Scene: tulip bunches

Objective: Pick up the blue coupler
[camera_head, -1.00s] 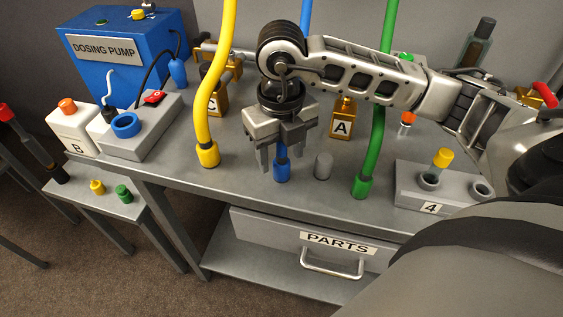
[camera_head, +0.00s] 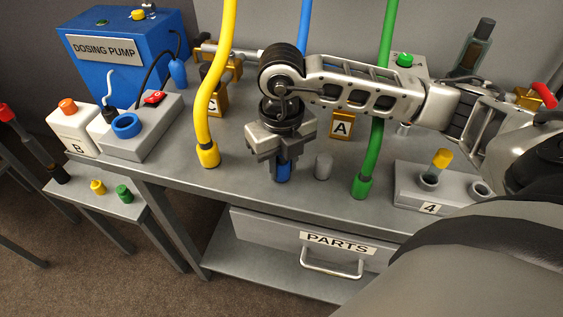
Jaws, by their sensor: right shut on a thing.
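The blue coupler (camera_head: 283,173) is at the lower end of the blue hose (camera_head: 304,25), near the front edge of the grey bench. My right gripper (camera_head: 283,163) points down over it and is shut on it; the fingers hide the coupler's upper part. The coupler is upright and its lower end is at the bench top; I cannot tell whether it touches. My right wrist and forearm hide part of the hose. My left gripper is not in view.
A yellow hose end (camera_head: 208,154) stands to the left, and a green hose end (camera_head: 362,187) to the right. A small grey cylinder (camera_head: 324,166) stands close beside my right gripper. Block 4 (camera_head: 403,197) is farther right, and the blue dosing pump (camera_head: 95,82) is at back left.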

